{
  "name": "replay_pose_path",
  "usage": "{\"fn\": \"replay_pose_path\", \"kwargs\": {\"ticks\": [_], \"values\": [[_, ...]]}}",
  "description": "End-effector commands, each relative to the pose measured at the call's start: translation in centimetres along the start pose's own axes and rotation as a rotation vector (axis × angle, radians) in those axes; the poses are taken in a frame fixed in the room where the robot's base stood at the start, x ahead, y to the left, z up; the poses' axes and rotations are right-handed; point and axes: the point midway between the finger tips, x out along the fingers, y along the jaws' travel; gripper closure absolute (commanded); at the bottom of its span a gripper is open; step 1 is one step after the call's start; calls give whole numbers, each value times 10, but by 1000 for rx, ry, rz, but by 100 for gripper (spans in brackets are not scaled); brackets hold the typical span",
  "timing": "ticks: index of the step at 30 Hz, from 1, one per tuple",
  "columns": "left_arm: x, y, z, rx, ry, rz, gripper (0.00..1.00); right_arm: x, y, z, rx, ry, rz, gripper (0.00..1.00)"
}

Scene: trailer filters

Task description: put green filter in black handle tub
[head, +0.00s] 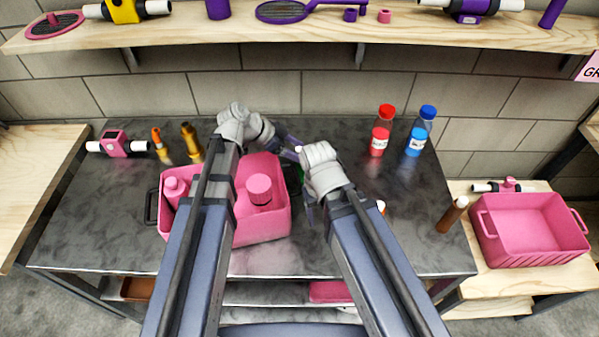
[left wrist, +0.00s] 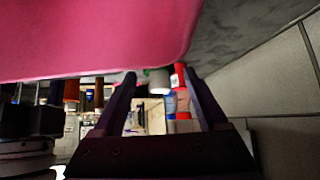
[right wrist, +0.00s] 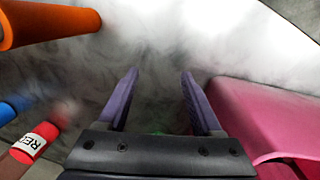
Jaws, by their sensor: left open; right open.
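The pink tub with black handles (head: 262,226) stands on the dark metal table, with a pink bottle (head: 174,190) and a pink cylinder (head: 260,190) inside. A small green part, likely the green filter (head: 301,174), shows beside the tub's right side, mostly hidden by my right gripper (head: 306,190). In the right wrist view my right gripper (right wrist: 158,85) is open, with a trace of green (right wrist: 156,132) at the palm's edge. My left gripper (left wrist: 160,76) is open and empty by the tub wall (left wrist: 90,35), behind the tub in the head view.
A brown cylinder (head: 452,214) stands near the right edge. Another pink tub (head: 530,230) sits on the right-hand bench. A wooden shelf (head: 300,32) runs above the table.

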Motion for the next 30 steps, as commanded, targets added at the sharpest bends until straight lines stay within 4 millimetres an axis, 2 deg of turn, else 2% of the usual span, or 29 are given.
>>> {"fn": "replay_pose_path", "kwargs": {"ticks": [7, 27, 30], "values": [[3, 0, -1, 0, 0, 0, 24, 2, 0, 0, 0, 0, 0, 33], [3, 0, -1, -1, 0, 0, 100, 2, 0, 0, 0, 0, 0, 33], [3, 0, -1, -1, 0, 0, 100, 2, 0, 0, 0, 0, 0, 33]]}}
